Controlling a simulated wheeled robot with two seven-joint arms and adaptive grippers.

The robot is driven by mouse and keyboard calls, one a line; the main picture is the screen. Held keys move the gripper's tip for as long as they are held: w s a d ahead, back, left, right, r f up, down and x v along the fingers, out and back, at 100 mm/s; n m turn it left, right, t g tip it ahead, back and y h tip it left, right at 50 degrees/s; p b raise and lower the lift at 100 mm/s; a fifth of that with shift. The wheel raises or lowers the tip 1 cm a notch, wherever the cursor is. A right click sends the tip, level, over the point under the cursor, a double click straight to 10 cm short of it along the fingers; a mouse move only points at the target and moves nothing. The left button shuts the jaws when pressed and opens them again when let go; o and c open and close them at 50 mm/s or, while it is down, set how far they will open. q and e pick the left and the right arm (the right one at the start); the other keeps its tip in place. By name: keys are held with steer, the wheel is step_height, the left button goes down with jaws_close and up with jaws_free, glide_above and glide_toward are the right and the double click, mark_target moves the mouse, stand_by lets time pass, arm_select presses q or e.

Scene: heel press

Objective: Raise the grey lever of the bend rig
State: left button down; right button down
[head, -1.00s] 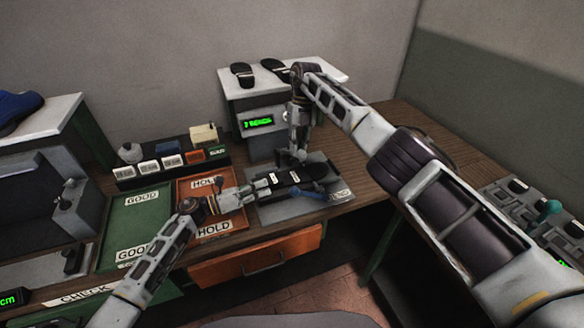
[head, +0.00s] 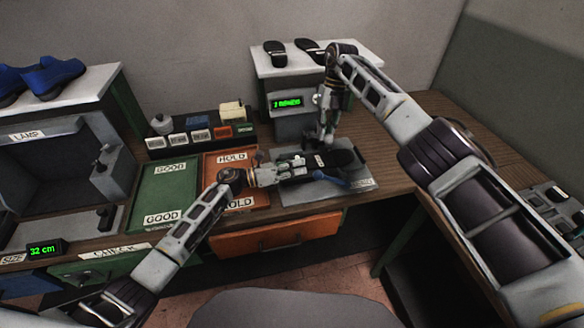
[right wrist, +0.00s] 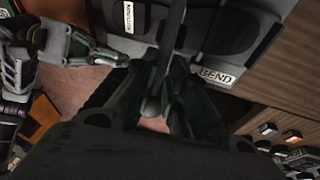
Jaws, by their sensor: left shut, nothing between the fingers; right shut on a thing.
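The bend rig is a grey plate (head: 297,194) on the wooden bench with a black sole (head: 340,160) lying on it. A blue handle (head: 330,178) shows at its front edge. My right gripper (head: 326,140) is over the back of the rig. In the right wrist view it is shut on the grey lever (right wrist: 176,30), a thin dark bar between the fingers. The lever is mostly hidden in the head view. My left gripper (head: 298,163) is shut and empty, low at the rig's left end beside the sole. It also shows in the right wrist view (right wrist: 105,55).
A grey box with a green display (head: 287,102) and black sandals on top stands behind the rig. Orange HOLD (head: 250,190) and green GOOD (head: 165,195) trays lie to the left. A lamp booth (head: 40,165) stands farther left.

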mark_target(318, 143)
steer(key=shift+r, duration=0.1)
arm_select(q)
steer(key=w+d, duration=0.1)
steer(key=d, duration=0.1)
steer(key=w+d+r, duration=0.1)
steer(key=d, duration=0.1)
steer(key=w+d+r, duration=0.1)
steer(key=d, duration=0.1)
steer(key=shift+w+d+r, duration=0.1)
steer(key=shift+w+r, duration=0.05)
steer(key=shift+w, duration=0.2)
steer(key=shift+w+r, duration=0.4)
steer(key=shift+r, duration=0.2)
arm_select(e)
steer(key=shift+s, duration=0.1)
